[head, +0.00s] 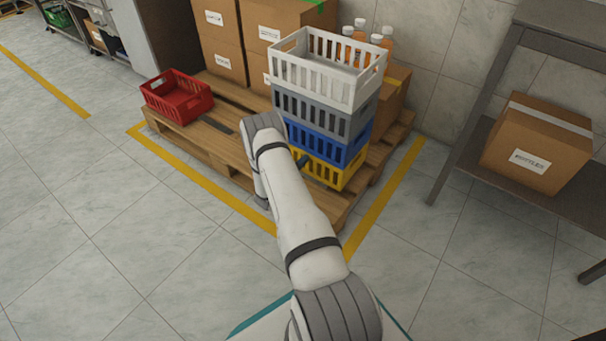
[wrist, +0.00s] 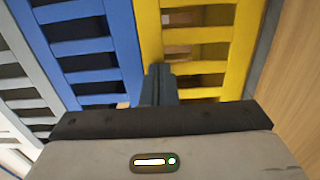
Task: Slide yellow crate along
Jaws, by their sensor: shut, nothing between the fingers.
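The yellow crate (head: 331,174) is at the bottom of a stack on the wooden pallet (head: 218,153). Above it are the blue crate (head: 327,147), the grey crate (head: 325,117) and the white crate (head: 328,70) on top. My gripper (wrist: 158,72) is shut and empty. In the wrist view its fingers point at the slatted side of the yellow crate (wrist: 200,20), close to the blue crate (wrist: 95,55). I cannot tell whether they touch. In the head view my arm hides most of the gripper and part of the stack's left side.
A red crate (head: 177,97) sits on the pallet's left end. Cardboard boxes (head: 280,35) and orange-filled bottles (head: 382,38) are behind the stack. A metal shelf with a box (head: 537,147) stands at right. The floor in front and left is clear.

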